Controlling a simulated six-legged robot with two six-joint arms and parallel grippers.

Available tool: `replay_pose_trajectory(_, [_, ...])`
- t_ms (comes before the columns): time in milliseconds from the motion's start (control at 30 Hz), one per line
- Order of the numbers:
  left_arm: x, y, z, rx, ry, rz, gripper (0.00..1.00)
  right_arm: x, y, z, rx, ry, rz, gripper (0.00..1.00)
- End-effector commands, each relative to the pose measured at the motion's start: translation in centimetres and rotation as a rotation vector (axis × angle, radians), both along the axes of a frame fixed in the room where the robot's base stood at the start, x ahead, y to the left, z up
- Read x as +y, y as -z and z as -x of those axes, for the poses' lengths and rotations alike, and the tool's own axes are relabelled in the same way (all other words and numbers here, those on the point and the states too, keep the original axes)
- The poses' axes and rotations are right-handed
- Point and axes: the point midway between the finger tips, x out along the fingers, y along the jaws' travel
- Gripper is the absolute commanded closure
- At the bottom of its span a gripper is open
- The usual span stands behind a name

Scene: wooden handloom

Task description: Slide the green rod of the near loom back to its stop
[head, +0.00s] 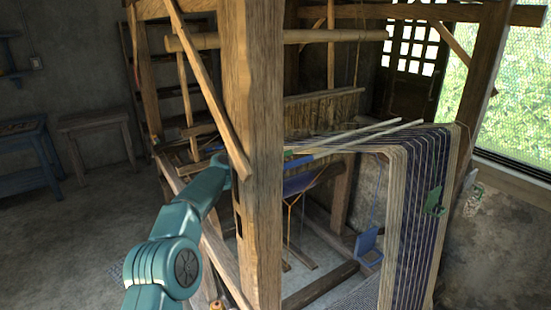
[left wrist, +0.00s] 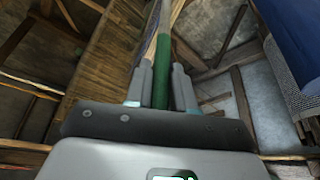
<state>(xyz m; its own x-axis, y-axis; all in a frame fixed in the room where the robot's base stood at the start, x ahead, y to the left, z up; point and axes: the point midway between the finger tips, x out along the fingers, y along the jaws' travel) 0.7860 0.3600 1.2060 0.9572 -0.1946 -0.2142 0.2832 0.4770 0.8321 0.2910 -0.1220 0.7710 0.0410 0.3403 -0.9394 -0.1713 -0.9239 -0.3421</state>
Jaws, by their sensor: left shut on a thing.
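The loom's big upright wooden post (head: 252,150) stands in front of my left arm's far end in the head view. In the left wrist view my left gripper (left wrist: 162,66) is shut on the green rod (left wrist: 161,88), which runs between its two fingers and away from the camera. In the head view the gripper itself is hidden behind the post. A small green bit shows just right of the post, but I cannot tell if it is the rod. The rod's stop cannot be made out. My right gripper is not in view.
Striped warp cloth (head: 425,200) hangs over the loom's right side, with pale sticks (head: 370,133) across the threads.

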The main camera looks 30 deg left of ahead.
Motion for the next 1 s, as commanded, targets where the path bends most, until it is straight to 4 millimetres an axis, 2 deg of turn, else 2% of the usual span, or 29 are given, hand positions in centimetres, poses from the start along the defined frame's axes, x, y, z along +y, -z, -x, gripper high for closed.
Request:
replay_pose_trajectory(33, [0.4, 0.3, 0.1, 0.005, -0.005, -0.002, 1.00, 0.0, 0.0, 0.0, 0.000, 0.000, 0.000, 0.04])
replay_pose_trajectory(67, [0.4, 0.3, 0.1, 0.005, -0.005, -0.002, 0.67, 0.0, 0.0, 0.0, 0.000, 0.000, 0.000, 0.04])
replay_pose_trajectory(100, [0.4, 0.3, 0.1, 0.005, -0.005, -0.002, 0.56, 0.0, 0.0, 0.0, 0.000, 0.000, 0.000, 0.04])
replay_pose_trajectory(467, [0.1, 0.1, 0.4, 0.000, -0.003, -0.003, 0.56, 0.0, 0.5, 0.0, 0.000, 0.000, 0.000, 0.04])
replay_pose_trajectory(567, [0.4, 0.2, 1.3, 0.000, -0.003, -0.002, 0.56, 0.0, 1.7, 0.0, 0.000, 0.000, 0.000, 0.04])
replay_pose_trajectory(800, [1.2, -0.6, 5.0, -0.002, -0.004, -0.002, 0.56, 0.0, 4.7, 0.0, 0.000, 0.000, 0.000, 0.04])
replay_pose_trajectory(1000, [1.7, -1.4, 7.2, -0.001, -0.004, -0.001, 0.56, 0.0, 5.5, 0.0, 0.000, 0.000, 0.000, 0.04])
